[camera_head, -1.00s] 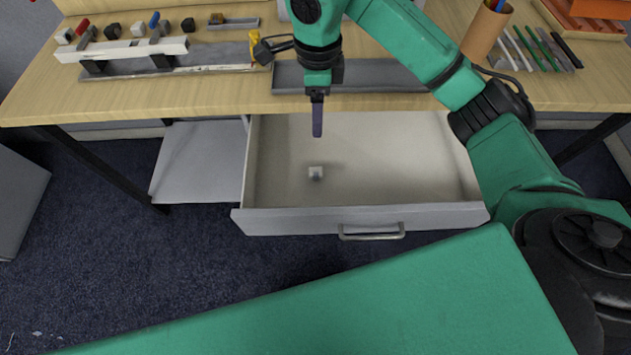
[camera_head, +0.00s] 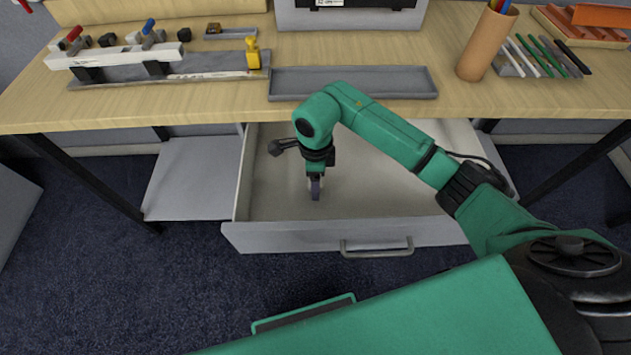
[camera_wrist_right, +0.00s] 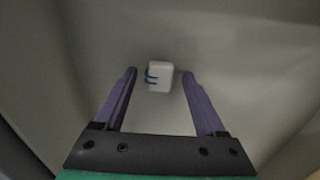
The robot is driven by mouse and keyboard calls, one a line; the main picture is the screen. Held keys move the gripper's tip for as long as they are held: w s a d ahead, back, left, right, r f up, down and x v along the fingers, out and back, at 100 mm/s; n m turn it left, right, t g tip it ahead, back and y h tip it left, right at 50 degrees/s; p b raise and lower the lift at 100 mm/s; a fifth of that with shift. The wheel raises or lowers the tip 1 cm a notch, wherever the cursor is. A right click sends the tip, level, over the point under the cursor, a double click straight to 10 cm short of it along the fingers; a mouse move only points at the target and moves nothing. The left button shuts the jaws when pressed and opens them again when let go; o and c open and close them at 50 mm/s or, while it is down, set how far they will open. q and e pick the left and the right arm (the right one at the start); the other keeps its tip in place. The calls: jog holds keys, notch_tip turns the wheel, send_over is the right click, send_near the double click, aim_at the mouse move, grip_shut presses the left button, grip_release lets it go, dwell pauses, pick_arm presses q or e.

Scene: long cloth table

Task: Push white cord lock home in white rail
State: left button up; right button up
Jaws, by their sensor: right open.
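The white cord lock (camera_wrist_right: 159,76) is a small white block with blue marks on its left side. It lies on the drawer floor, between and just beyond my right fingertips in the right wrist view; in the head view my gripper hides it. My right gripper (camera_head: 315,189) points down into the open drawer, and its purple fingers (camera_wrist_right: 158,90) are open and empty. The white rail (camera_head: 115,54) lies on black supports at the left of the table, with red-handled and blue-handled parts behind it. My left gripper is out of view.
The pulled-out drawer (camera_head: 290,234) has walls around my right gripper. An empty grey tray (camera_head: 352,84) lies on the table above it. A yellow tool (camera_head: 252,52) stands beside the rail's right end. A brown pen cup (camera_head: 486,44) and pens are at right.

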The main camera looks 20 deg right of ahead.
jog(key=shift+f, duration=0.6)
grip_shut()
jog(key=shift+r, duration=0.1)
